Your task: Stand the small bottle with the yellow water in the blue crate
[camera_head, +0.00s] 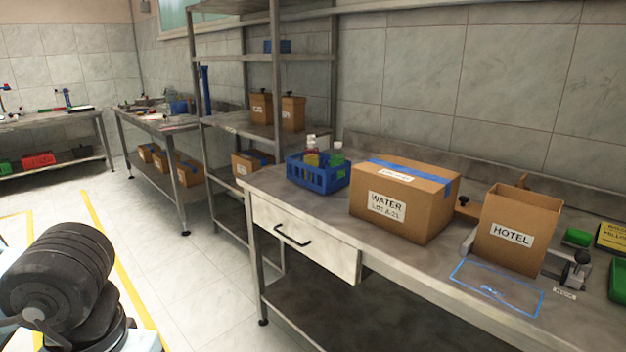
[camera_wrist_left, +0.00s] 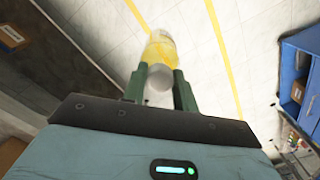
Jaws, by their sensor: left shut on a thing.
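In the left wrist view, my left gripper (camera_wrist_left: 159,82) is shut on a small bottle with yellow water (camera_wrist_left: 160,48). Its green fingers sit on either side of the bottle's pale end, and the yellow part reaches out beyond the fingertips, over the floor. The blue crate (camera_head: 318,180) stands on the workbench in the head view, left of the big cardboard box. Neither gripper shows in the head view.
The bench (camera_head: 285,205) is clear in front of the crate. A metal shelf rack (camera_head: 262,130) rises behind the bench's left end.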

